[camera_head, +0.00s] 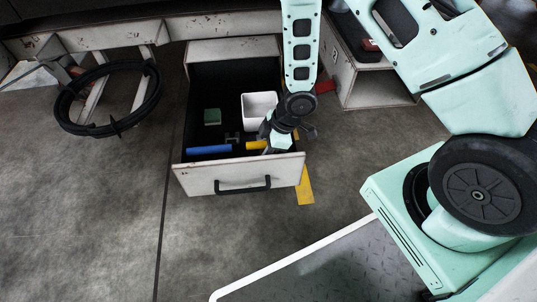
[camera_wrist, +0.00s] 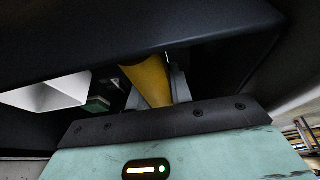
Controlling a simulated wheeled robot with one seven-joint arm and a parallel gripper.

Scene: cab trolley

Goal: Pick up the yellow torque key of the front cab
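The yellow torque key (camera_head: 256,145) lies in the open drawer, close behind its front panel. Its right part is hidden by my gripper (camera_head: 268,142), which reaches down into the drawer from above. In the wrist view the yellow key (camera_wrist: 150,80) shows as a thick yellow shaft between the two grey fingers of my gripper (camera_wrist: 157,95). The fingers are close to its sides. The tips are largely hidden, so I cannot tell whether they press on it.
The drawer front (camera_head: 235,177) has a black handle. Inside lie a blue bar (camera_head: 208,150), a green block (camera_head: 212,116) and a white bin (camera_head: 258,104), close left of my arm. A black steering wheel (camera_head: 108,98) is at the left. A cabinet (camera_head: 375,88) stands right of the drawer.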

